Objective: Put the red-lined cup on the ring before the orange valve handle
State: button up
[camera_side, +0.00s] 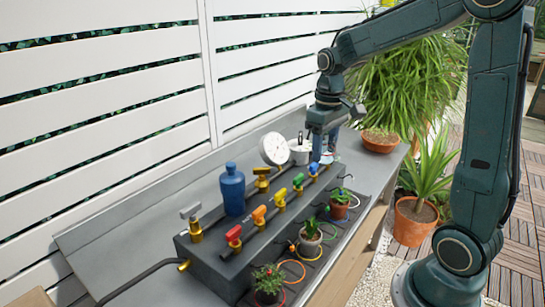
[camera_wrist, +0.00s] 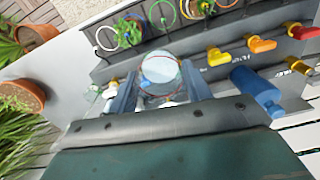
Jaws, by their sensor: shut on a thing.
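My gripper (camera_wrist: 160,92) is shut on a clear cup (camera_wrist: 161,72) with a thin red line around it. In the side view my gripper (camera_side: 323,136) is above the far end of the valve block, and the cup (camera_side: 328,157) is mostly hidden beneath the fingers. The orange valve handle (camera_side: 259,214) is on the block between the red and yellow handles; it also shows in the wrist view (camera_wrist: 261,45). An orange ring (camera_side: 292,272) lies empty on the dark strip before the block, well to the near left of the cup.
Potted plants stand along the strip, at the near end (camera_side: 268,284), middle (camera_side: 309,241) and far end (camera_side: 340,204). Red (camera_side: 233,235) and yellow (camera_side: 280,197) handles stick up.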

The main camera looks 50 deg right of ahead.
jog(key=s+a+n, duration=0.2)
jog(key=a+n, duration=0.3)
jog(key=a, duration=0.4)
jog(key=s+a+n, duration=0.2)
jog(key=a+n, duration=0.3)
jog(key=a, duration=0.4)
jog(key=shift+s+a, duration=0.15)
jog(key=shift+a, duration=0.05)
notch_tip(320, 180, down, 16)
jog(key=shift+f, duration=0.15)
jog(key=shift+f, duration=1.9)
jog(key=shift+f, duration=0.15)
